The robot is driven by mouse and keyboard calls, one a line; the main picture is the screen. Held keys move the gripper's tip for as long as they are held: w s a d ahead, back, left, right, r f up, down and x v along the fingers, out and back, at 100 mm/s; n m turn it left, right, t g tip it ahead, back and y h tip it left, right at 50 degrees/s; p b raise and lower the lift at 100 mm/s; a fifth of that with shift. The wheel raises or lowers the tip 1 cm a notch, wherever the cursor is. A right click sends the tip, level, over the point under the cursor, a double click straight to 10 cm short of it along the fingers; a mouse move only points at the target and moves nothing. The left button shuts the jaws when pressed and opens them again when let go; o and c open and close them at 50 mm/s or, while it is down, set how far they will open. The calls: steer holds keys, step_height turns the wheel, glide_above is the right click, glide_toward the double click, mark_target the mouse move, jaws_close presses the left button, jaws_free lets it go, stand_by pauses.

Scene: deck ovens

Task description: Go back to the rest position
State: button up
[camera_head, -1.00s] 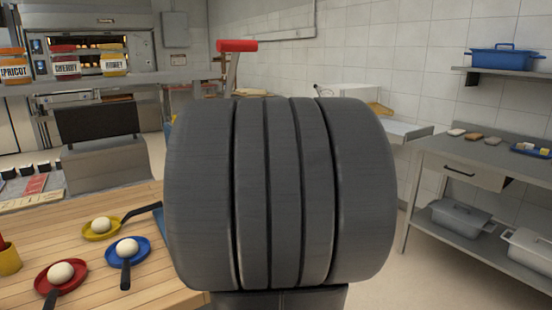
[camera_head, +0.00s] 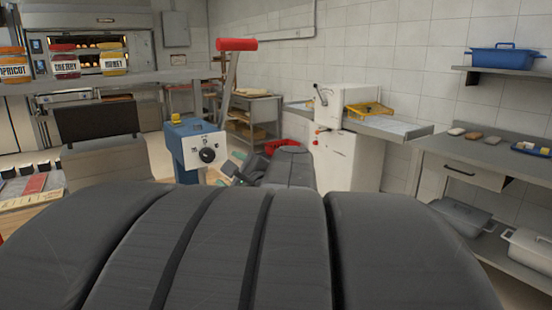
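My arm fills the lower part of the head view as large dark grey ribbed links. Beyond them a smaller dark part of my arm reaches away, and what looks like my gripper (camera_head: 236,168) shows at its far end, left of centre. It is small and partly covered, with teal patches by it. I cannot tell whether it is open or shut, and I make out nothing held in it.
A blue machine with a round black dial (camera_head: 197,148) stands just left of the gripper. A white machine (camera_head: 350,140) stands to the right. A steel table (camera_head: 470,150) lies far right. Jars (camera_head: 65,63) stand on a shelf at left. My arm hides most of the wooden worktop (camera_head: 30,215).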

mark_target(210, 156)
steer(key=x, duration=1)
steer(key=shift+w+a, duration=0.1)
steer(key=shift+a, duration=0.1)
steer(key=shift+w+a+r+p, duration=0.2)
steer(key=shift+w+p, duration=0.1)
steer(key=shift+p, duration=0.25)
steer(key=shift+s+d+r+m+p, duration=0.1)
steer(key=shift+m+p, duration=0.7)
steer(key=shift+p, duration=0.15)
steer(key=m+p, duration=0.4)
steer(key=p, duration=0.1)
steer(key=shift+p, duration=0.4)
steer(key=m+p, duration=0.6)
steer(key=p, duration=0.3)
steer(key=shift+y, duration=0.4)
steer(key=shift+f+b+v, duration=0.15)
steer(key=shift+b+v, duration=0.2)
steer(key=shift+v, duration=0.55)
steer(key=shift+f+b+v, duration=0.2)
steer(key=shift+b+v, duration=0.15)
steer(key=shift+v, duration=0.5)
steer(key=shift+s, duration=0.1)
